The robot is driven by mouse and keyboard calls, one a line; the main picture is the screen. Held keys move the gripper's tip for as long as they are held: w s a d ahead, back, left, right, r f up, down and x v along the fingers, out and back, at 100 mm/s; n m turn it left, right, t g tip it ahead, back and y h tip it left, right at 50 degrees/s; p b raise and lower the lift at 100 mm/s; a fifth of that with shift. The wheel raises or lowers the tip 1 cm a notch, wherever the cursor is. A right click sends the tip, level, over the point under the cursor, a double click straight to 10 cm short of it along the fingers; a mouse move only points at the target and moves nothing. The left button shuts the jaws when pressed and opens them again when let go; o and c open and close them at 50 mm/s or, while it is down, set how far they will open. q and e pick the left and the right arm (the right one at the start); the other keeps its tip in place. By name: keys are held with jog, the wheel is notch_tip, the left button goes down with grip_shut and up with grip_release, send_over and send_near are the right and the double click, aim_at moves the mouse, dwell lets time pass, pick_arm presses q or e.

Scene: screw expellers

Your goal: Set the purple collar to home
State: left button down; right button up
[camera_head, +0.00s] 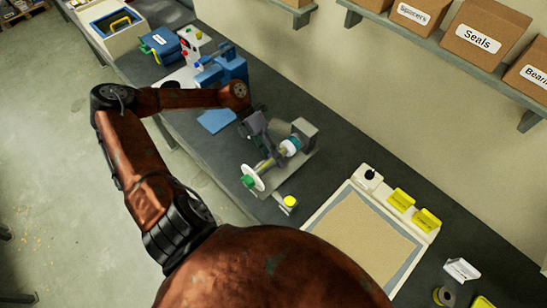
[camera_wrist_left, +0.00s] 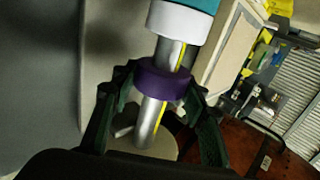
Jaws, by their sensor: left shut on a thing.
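The purple collar (camera_wrist_left: 160,82) is a ring around a bright metal shaft (camera_wrist_left: 150,122) with a yellow stripe, in the left wrist view. A white ring (camera_wrist_left: 176,23) with a teal part above it sits farther up the shaft, with bare shaft between it and the collar. My left gripper (camera_wrist_left: 163,86) has its two dark fingers on either side of the collar, shut on it. In the head view my left gripper (camera_head: 268,143) is over the shaft of the small machine (camera_head: 304,132), and I cannot make out the collar there. My right gripper is not in view.
A white disc (camera_head: 252,178) with a green hub is at the shaft's near end. A yellow button (camera_head: 290,201) stands beside the machine. A tan-surfaced tray (camera_head: 345,240) lies to the right, blue equipment (camera_head: 222,68) behind. Boxes line the wall shelf.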

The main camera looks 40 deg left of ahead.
aim_at(281, 150)
pick_arm(q)
jog(key=w+b, duration=0.2)
jog(key=w, duration=0.1)
jog(key=shift+w+d+f, duration=0.15)
jog(key=shift+w+f, duration=0.05)
jog(key=shift+w+r, duration=0.1)
jog(key=shift+w, duration=0.05)
jog(key=shift+r, duration=0.1)
jog(key=c, duration=1.5)
grip_release()
jog(key=shift+c, duration=0.2)
jog(key=o, duration=0.4)
jog(key=v, duration=0.7)
jog(key=shift+r, duration=0.2)
